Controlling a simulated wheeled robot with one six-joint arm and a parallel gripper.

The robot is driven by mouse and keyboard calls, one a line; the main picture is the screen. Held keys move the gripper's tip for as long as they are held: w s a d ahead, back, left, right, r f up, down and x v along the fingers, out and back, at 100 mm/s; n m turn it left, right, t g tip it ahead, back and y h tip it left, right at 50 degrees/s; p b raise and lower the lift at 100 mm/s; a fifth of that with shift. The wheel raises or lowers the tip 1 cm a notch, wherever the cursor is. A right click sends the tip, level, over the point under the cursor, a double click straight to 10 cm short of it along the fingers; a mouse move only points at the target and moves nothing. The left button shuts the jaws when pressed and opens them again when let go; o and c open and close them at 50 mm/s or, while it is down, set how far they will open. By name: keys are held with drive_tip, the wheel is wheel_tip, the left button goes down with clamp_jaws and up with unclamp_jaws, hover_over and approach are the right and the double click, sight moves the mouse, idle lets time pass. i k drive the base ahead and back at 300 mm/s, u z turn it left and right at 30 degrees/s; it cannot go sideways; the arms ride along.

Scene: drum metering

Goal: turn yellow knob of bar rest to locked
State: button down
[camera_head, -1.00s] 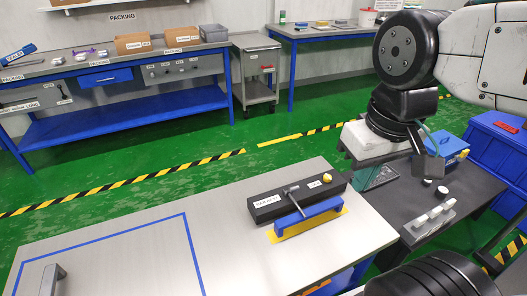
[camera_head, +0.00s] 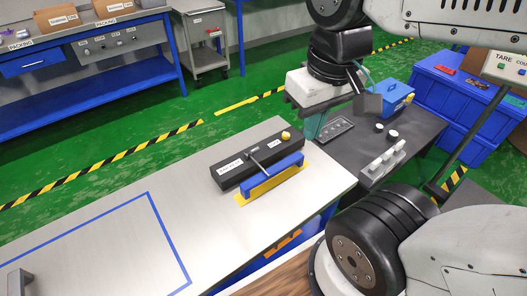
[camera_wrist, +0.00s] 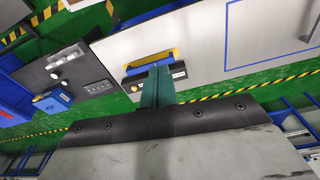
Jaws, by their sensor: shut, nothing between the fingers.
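The yellow knob (camera_head: 286,135) sits on top of the right end of a black labelled block (camera_head: 232,172) on the metal bench. A grey lever lies on the block, left of the knob. A blue bar (camera_head: 275,172) on a yellow base stands along the block's near side. My gripper (camera_head: 313,131), with teal fingers, points down just right of the knob in the head view, apart from it.
A dark side table (camera_head: 425,128) at right carries a white-vial rack (camera_head: 384,162), round white caps and a blue box (camera_head: 398,95) with its own yellow knob. A blue tape outline (camera_head: 150,193) marks clear bench at left. Blue crates (camera_head: 450,100) stand far right.

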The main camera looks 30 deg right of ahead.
sight(285, 136)
drive_tip(key=k, duration=1.15)
drive_tip(key=z, duration=1)
drive_tip(key=i, duration=1.5)
drive_tip(key=u, duration=0.9)
drive_tip(key=i, duration=0.25)
drive_tip(key=u, duration=0.3)
